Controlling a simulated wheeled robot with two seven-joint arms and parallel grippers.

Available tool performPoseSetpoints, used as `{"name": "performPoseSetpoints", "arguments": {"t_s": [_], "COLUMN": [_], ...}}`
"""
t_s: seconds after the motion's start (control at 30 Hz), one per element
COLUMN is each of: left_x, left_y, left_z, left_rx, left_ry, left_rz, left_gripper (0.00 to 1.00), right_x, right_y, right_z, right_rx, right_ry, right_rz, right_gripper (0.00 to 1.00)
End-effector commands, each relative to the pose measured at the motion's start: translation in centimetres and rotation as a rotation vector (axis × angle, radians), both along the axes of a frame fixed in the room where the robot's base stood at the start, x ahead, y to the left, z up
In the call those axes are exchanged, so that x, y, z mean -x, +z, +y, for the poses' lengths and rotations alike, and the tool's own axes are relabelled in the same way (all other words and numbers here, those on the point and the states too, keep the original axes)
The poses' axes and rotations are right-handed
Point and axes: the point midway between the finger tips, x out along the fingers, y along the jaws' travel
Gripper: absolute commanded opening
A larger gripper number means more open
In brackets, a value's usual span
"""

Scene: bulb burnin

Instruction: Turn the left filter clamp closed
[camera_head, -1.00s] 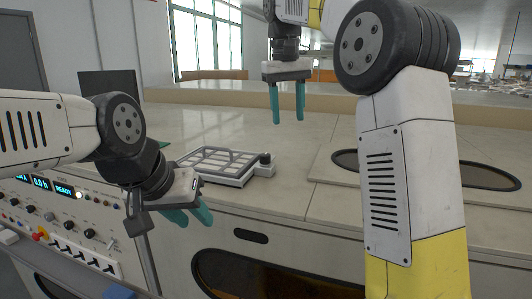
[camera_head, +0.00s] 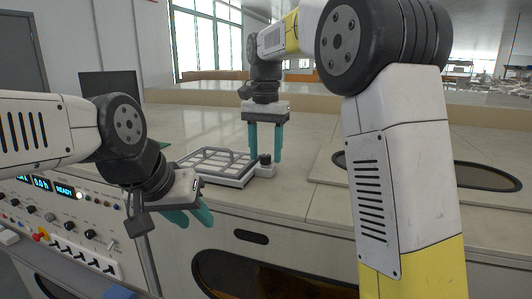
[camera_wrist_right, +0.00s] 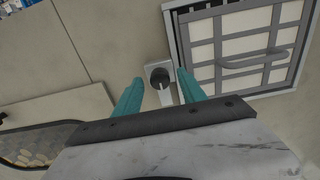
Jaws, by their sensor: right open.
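The filter clamp, a small black round knob (camera_head: 265,159) on a light base, sits at the right corner of the grey gridded filter frame (camera_head: 215,165) on the bench. My right gripper (camera_head: 266,152) points down over the clamp, fingers open on either side of it. In the right wrist view the clamp's dark cap (camera_wrist_right: 160,76) with a pale bar shows between the two teal fingertips (camera_wrist_right: 160,86); contact cannot be told. My left gripper (camera_head: 194,220) hangs at the bench's front edge, left of the clamp, its fingers apart and empty.
A control panel (camera_head: 65,225) with switches, knobs and lit displays is at the lower left. A raised slab with a dark oval opening (camera_head: 480,175) lies to the right. The bench top behind the frame is clear.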

Motion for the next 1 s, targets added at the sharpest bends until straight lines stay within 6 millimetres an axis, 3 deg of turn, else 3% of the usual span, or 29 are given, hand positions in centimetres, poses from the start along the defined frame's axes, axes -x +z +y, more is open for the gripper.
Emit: {"name": "performPoseSetpoints", "arguments": {"t_s": [0.33,0.5,0.6,1.0], "left_x": [0.0,0.0,0.0,0.0], "left_y": [0.0,0.0,0.0,0.0], "left_z": [0.0,0.0,0.0,0.0], "left_rx": [0.0,0.0,0.0,0.0], "left_ry": [0.0,0.0,0.0,0.0], "left_rz": [0.0,0.0,0.0,0.0], "left_gripper": [0.36,0.36,0.36,0.36], "right_x": [0.0,0.0,0.0,0.01], "right_y": [-0.57,-0.56,-0.55,-0.53], "right_z": [0.02,0.02,0.02,0.03], "right_rx": [-0.001,-0.001,-0.001,-0.002], "right_ry": [0.001,0.001,0.001,0.059], "right_rz": [-0.001,0.0,-0.001,-0.001], "right_gripper": [0.48,0.15,0.0,0.0]}}
